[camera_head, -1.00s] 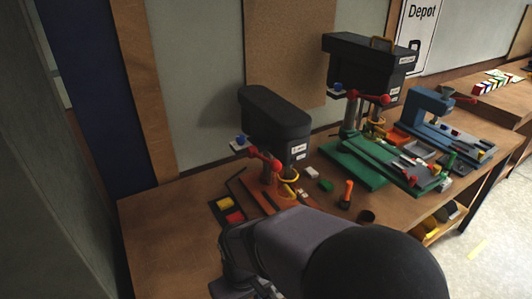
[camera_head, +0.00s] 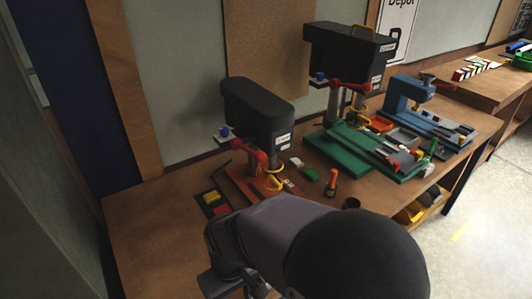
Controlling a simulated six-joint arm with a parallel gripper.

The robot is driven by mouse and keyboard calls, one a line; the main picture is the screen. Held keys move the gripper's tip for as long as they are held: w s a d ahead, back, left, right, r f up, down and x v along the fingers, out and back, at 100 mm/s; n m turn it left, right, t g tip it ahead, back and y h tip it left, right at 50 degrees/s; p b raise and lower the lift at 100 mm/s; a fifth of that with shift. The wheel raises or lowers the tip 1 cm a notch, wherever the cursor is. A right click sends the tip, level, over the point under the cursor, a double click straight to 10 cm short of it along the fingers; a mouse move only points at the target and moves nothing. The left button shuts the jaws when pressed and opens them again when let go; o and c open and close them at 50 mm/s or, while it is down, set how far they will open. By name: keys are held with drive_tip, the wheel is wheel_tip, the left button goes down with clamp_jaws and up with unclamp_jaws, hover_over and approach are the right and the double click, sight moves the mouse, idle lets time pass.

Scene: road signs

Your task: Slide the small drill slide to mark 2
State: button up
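The smaller drill press (camera_head: 258,115) stands on the wooden bench left of centre, with a black head, a red handle hub (camera_head: 256,158) and an orange base (camera_head: 238,184). A yellow ring (camera_head: 274,180) is at its lower front. I cannot make out a slide or its marks; the front of the base is partly behind my arm. My gripper (camera_head: 222,262) is at the lower middle, in front of and below the small drill, apart from it. Its fingers are dark and mostly hidden, so I cannot tell their opening.
A larger drill press (camera_head: 345,50) on a green base (camera_head: 337,150) stands to the right, then a blue machine (camera_head: 408,92). A black tray (camera_head: 212,204) with yellow and red blocks lies left. An orange-handled tool (camera_head: 331,183) stands nearby. The bench's left front (camera_head: 150,240) is clear.

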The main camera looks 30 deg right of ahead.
drive_tip(key=shift+d, duration=0.15)
drive_tip(key=c, duration=0.9)
drive_tip(key=shift+d+f, duration=0.1)
drive_tip(key=shift+d, duration=0.25)
clamp_jaws()
drive_tip(key=s+d+f+m+y+b, duration=0.1)
drive_tip(key=s+d+f+m, duration=0.2)
drive_tip(key=d+m, duration=0.3)
drive_tip(key=s+d+f+m+t+y+b, duration=0.1)
drive_tip(key=s+d+f+m+b, duration=0.15)
drive_tip(key=d+m, duration=0.35)
drive_tip(key=s+d+f+m+y+b, duration=0.1)
drive_tip(key=s+d+f+m, duration=0.35)
drive_tip(key=d, duration=0.25)
drive_tip(key=w+d+r+m+t+h, duration=0.1)
drive_tip(key=w+d+r+m+t, duration=0.3)
drive_tip(key=m, duration=0.5)
drive_tip(key=w+d+r+m+t+h, duration=0.2)
drive_tip(key=w+d+r+m+t, duration=0.2)
drive_tip(key=w+d+m, duration=0.5)
drive_tip(key=shift+w+r+m, duration=0.25)
drive_tip(key=shift+w+m, duration=0.3)
drive_tip(key=shift+m, duration=0.2)
